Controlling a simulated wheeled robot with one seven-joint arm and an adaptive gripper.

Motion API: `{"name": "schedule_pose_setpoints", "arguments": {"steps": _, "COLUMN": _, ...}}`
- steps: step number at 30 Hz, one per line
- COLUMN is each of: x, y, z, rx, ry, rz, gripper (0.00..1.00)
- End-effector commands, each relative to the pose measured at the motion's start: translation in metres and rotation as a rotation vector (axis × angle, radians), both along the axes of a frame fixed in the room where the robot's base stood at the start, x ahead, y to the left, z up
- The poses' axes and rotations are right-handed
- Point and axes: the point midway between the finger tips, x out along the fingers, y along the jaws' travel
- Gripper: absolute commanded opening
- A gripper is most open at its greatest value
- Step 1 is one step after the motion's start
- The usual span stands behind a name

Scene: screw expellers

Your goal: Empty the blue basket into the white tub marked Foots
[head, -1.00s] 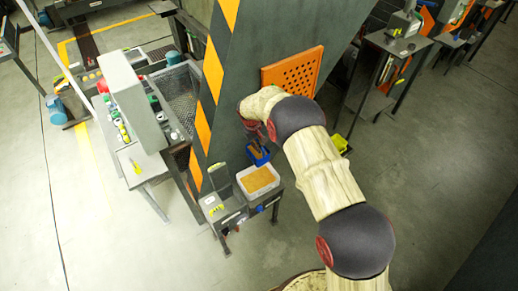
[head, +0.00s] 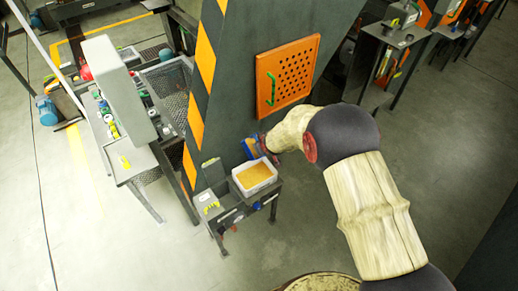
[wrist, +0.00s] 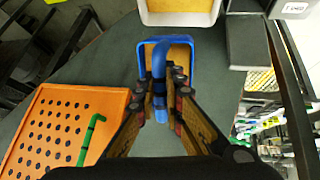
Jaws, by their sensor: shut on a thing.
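My gripper (wrist: 160,84) is shut on the blue basket (wrist: 147,60), holding it at the handle in the wrist view. Tan material shows inside the basket. The tub holds tan-orange material. Its near edge also shows at the top of the wrist view (wrist: 180,19). A white surface with small, partly legible lettering (wrist: 297,8) shows at the top right of the wrist view.
The tub stands on a small dark stand (head: 232,212) beside a grey machine wall with yellow-black stripes (head: 205,60). An orange perforated panel (head: 287,72) with a green handle is on that wall. A bench with bottles (head: 120,150) stands left. Open floor lies in front.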

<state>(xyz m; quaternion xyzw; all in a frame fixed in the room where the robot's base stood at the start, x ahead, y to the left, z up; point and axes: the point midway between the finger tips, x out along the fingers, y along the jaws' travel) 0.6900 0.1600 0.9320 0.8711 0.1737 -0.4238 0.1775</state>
Motion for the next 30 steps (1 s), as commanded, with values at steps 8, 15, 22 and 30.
{"name": "schedule_pose_setpoints", "arguments": {"steps": 8, "x": -0.004, "y": -0.003, "z": -0.015, "rx": 0.071, "ry": -0.107, "rz": -0.001, "gripper": 0.0}}
{"name": "schedule_pose_setpoints", "arguments": {"steps": 15, "x": -0.007, "y": -0.006, "z": -0.023, "rx": 0.135, "ry": -0.203, "rz": 0.0, "gripper": 0.0}}
{"name": "schedule_pose_setpoints", "arguments": {"steps": 22, "x": -0.011, "y": -0.008, "z": -0.031, "rx": 0.196, "ry": -0.292, "rz": -0.001, "gripper": 0.0}}
{"name": "schedule_pose_setpoints", "arguments": {"steps": 30, "x": -0.014, "y": -0.011, "z": -0.039, "rx": 0.263, "ry": -0.391, "rz": 0.0, "gripper": 0.0}}
